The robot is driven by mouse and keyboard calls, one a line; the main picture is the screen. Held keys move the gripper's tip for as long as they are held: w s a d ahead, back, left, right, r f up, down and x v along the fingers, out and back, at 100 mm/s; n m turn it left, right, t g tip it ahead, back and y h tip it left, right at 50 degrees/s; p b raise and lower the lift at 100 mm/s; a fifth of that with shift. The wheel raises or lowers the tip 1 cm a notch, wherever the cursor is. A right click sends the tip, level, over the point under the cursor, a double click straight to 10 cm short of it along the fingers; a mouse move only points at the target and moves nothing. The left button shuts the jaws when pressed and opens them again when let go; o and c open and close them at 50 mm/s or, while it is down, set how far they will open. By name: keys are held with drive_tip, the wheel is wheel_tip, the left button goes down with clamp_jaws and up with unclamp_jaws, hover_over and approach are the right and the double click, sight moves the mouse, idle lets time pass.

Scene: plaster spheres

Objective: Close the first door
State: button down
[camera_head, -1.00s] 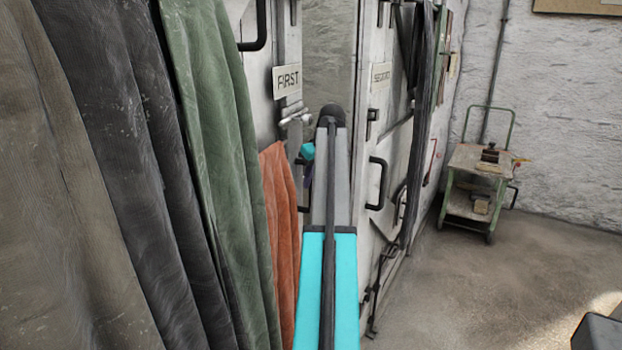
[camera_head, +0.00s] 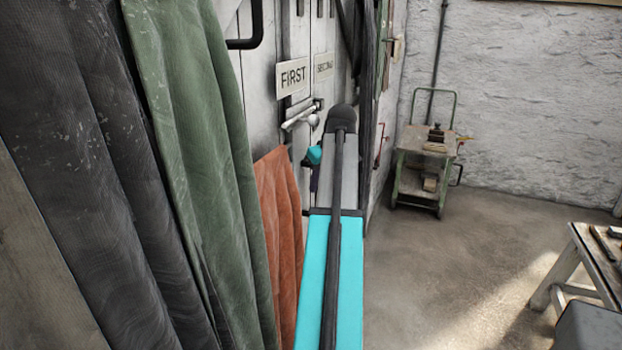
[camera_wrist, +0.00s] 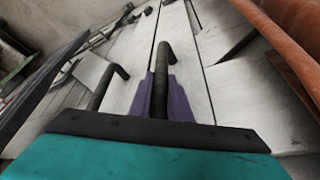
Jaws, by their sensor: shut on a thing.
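The first door (camera_head: 272,45) is pale, with a FIRST sign (camera_head: 293,77) and a metal latch handle (camera_head: 300,116) below it. It looks nearly in line with the second door (camera_head: 322,38), which bears a SECOND sign (camera_head: 324,65); whether it is fully flush I cannot tell. In the wrist view, my gripper (camera_wrist: 163,88) has its purple fingers shut on a black bar handle (camera_wrist: 163,57). A second black handle (camera_wrist: 107,84) stands to the left, apart from the fingers. In the head view, my arm hides most of the gripper and the held handle.
Grey, green and orange cloths (camera_head: 195,130) hang close on the left. A green trolley (camera_head: 425,165) stands by the far wall. A wooden table (camera_head: 590,255) is at the right. The floor between is clear.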

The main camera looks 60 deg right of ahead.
drive_tip(key=shift+s+f, duration=0.15)
drive_tip(key=shift+s, duration=0.65)
drive_tip(key=c, duration=1.9)
unclamp_jaws()
drive_tip(key=shift+s+d, duration=0.1)
drive_tip(key=shift+o, duration=1.3)
drive_tip(key=shift+s, duration=0.2)
drive_tip(key=shift+w, duration=0.3)
drive_tip(key=shift+r, duration=0.2)
